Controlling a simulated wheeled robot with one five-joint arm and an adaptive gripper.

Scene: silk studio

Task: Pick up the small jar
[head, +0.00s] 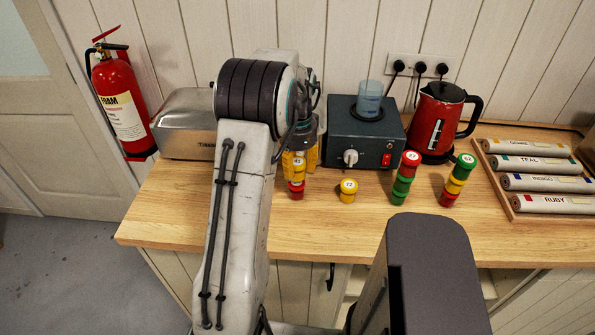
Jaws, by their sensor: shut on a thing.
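My gripper (301,158), with yellow fingers, hangs on the front side of the counter, partly hidden by my arm. It is shut on a small yellow jar (298,168) with a white label on its lid. This jar is at the top of a short column with red (297,194) at the bottom. I cannot tell whether the jar touches what is below it. A lone small yellow jar (348,191), with a white-labelled lid, stands to the right of the gripper.
A green and red stack (402,179) and a mixed-colour stack (458,180) stand to the right. Behind are a steel box (185,125), a dark heater with a glass beaker (362,135) and a red kettle (436,120). A tray of labelled rolls (545,180) is far right.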

